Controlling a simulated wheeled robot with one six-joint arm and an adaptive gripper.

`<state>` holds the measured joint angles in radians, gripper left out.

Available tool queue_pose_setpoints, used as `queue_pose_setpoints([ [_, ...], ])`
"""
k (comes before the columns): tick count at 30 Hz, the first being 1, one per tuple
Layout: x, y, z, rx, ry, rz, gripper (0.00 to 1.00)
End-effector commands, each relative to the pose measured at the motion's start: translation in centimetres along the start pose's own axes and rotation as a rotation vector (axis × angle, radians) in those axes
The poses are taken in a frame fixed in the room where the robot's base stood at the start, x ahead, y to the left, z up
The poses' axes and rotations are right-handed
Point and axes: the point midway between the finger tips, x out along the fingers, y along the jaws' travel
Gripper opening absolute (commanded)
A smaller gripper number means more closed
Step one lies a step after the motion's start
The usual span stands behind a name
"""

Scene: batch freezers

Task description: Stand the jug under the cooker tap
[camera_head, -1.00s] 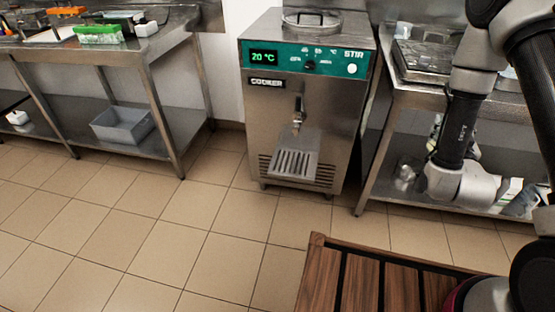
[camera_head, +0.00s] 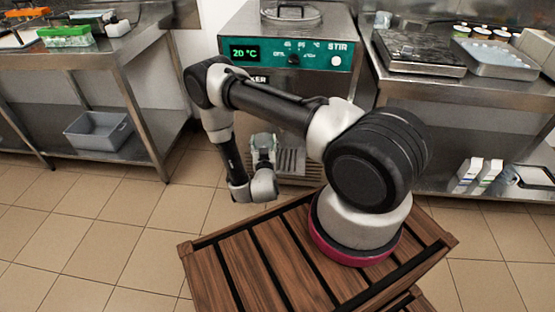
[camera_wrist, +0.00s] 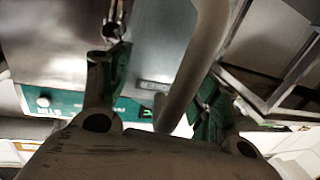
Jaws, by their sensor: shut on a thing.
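The cooker (camera_head: 240,30) stands ahead with its green panel reading 20 °C. Its tap is hidden behind my arm in the head view; what looks like the tap (camera_wrist: 113,24) shows at the top of the wrist view, which is upside down. The slatted drip tray (camera_head: 291,161) shows in part beside my gripper (camera_head: 263,145), low in front of the cooker. In the wrist view my gripper (camera_wrist: 165,88) is shut on a pale curved bar, apparently the handle of the jug (camera_wrist: 203,55). The jug's body is not clearly visible, so I cannot tell whether it is under the tap.
A steel table (camera_head: 100,60) with a grey bin (camera_head: 98,131) on its lower shelf stands left. Another steel bench (camera_head: 470,95) stands close to the cooker's right, carrying a scale (camera_head: 415,52) and a tray (camera_head: 502,58). Tiled floor at left is clear.

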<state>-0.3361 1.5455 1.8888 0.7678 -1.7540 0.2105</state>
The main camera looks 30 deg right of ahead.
Motion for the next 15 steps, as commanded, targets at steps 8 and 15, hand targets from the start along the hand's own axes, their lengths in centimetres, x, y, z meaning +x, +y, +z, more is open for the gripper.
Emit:
queue_pose_setpoints([
  [8,-4.7,4.6,8.0,-0.006,0.025,0.16,0.34],
  [15,-2.0,6.0,8.6,-0.001,0.033,0.187,0.34],
])
